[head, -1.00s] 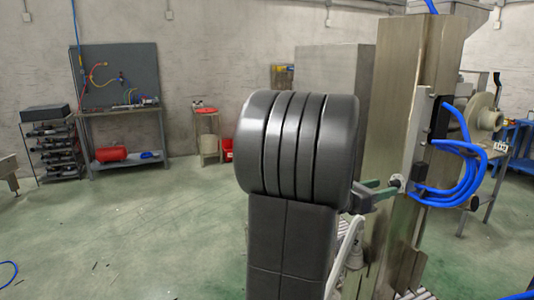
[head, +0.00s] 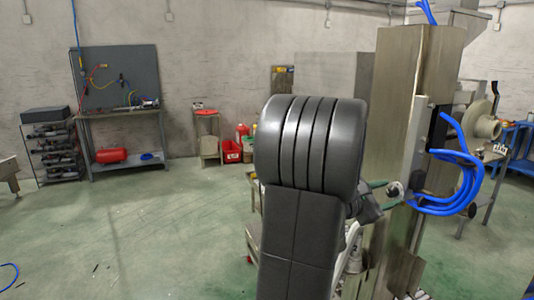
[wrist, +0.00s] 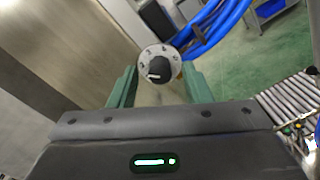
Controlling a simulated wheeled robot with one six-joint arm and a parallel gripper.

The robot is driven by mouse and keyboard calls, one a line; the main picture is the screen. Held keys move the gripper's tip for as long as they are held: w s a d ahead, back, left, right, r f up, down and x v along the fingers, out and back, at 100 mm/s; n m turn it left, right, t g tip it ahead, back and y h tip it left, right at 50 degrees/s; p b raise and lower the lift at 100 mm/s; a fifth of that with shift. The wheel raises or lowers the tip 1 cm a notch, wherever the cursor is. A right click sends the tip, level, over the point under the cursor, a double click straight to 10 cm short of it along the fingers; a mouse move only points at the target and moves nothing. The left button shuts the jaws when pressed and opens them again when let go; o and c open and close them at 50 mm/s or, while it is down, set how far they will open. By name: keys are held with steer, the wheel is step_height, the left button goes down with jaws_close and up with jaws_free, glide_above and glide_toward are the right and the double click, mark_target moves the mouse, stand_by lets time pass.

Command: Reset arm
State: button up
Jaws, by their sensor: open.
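My gripper (wrist: 158,88) is open in the wrist view, one green finger on each side. A round grey knob (wrist: 152,56) with a dark centre and a white mark shows between and just beyond the fingertips. I cannot tell whether the fingers touch it. In the head view the knob (head: 394,189) sits low on the front of a tall metal column (head: 398,100). My gripper (head: 382,190) is close to it there, partly hidden behind my dark arm.
Blue hoses (head: 455,175) loop out beside the knob on the right. A roller conveyor (wrist: 290,110) lies at the right in the wrist view.

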steer(key=m+p, duration=0.1)
steer(key=m, duration=0.1)
steer(key=shift+r+m+p, duration=0.1)
steer(key=shift+m+p, duration=0.2)
steer(key=shift+b+v, duration=0.5)
steer(key=shift+v, duration=0.55)
steer(key=shift+s+a, duration=0.1)
steer(key=shift+a, duration=0.25)
